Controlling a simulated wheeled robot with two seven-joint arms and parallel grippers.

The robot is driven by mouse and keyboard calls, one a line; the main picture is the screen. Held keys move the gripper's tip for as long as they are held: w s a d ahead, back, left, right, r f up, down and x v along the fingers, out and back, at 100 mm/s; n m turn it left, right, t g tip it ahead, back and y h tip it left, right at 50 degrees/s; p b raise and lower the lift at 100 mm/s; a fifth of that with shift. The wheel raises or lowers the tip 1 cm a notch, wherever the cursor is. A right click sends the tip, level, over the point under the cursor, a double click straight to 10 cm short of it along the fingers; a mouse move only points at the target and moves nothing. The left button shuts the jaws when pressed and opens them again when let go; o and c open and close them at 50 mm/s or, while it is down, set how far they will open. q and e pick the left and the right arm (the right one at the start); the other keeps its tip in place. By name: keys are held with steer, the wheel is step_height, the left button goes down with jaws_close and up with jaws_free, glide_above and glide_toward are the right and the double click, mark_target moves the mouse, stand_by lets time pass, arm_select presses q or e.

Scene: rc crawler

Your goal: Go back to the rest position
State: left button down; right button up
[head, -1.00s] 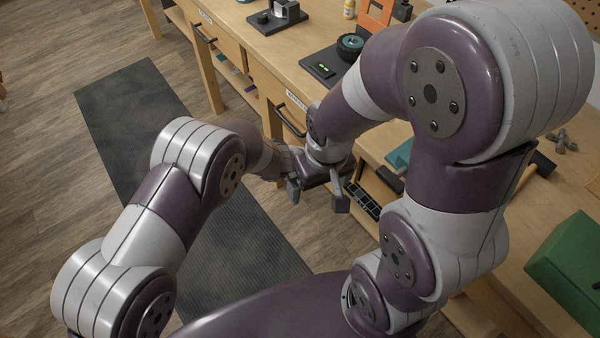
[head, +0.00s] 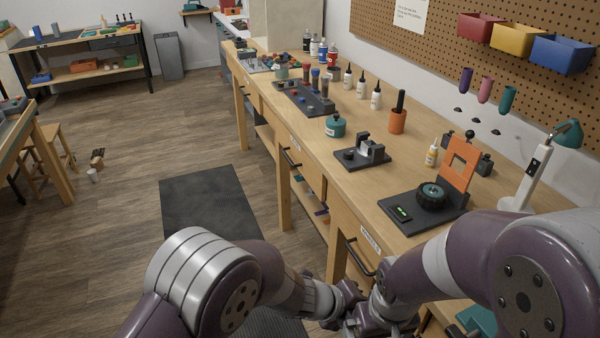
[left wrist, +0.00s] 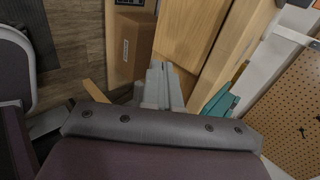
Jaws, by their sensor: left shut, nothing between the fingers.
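My left arm comes in from the left in the head view. My right arm comes in from the right, and both wrists meet low in the picture, in front of the workbench drawers. My left gripper (left wrist: 161,84) shows in the left wrist view with its grey fingers together and nothing between them. In the head view the hands overlap and are partly cut off by the bottom edge. My right gripper (head: 402,326) is down there, but its fingers cannot be made out.
The wooden workbench (head: 375,195) runs along the right. On it are a black stand with a wheel (head: 432,196), an orange plate (head: 461,163) and a teal pot (head: 335,126). A dark mat (head: 207,205) lies on the floor. Open floor is on the left.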

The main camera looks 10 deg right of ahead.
arm_select(q)
steer(key=a+n+t+y+p, duration=0.15)
steer(key=a+n+y, duration=0.55)
steer(key=a+n, duration=0.95)
steer(key=s+a+r+n+p, duration=0.1)
steer(key=s+a+r+n, duration=0.2)
steer(key=a+n, duration=0.2)
steer(key=s+a+r+n+g+y+p, duration=0.1)
steer(key=s+a+r+n, duration=0.2)
steer(key=a, duration=0.5)
steer(key=s+a+r+n+g+y+p, duration=0.1)
steer(key=s+a+r+n+p, duration=0.1)
steer(key=a+r+n, duration=0.3)
steer(key=shift+s+a+r+n, duration=0.2)
steer(key=shift+s+a+n, duration=0.2)
steer(key=shift+a+n, duration=1.05)
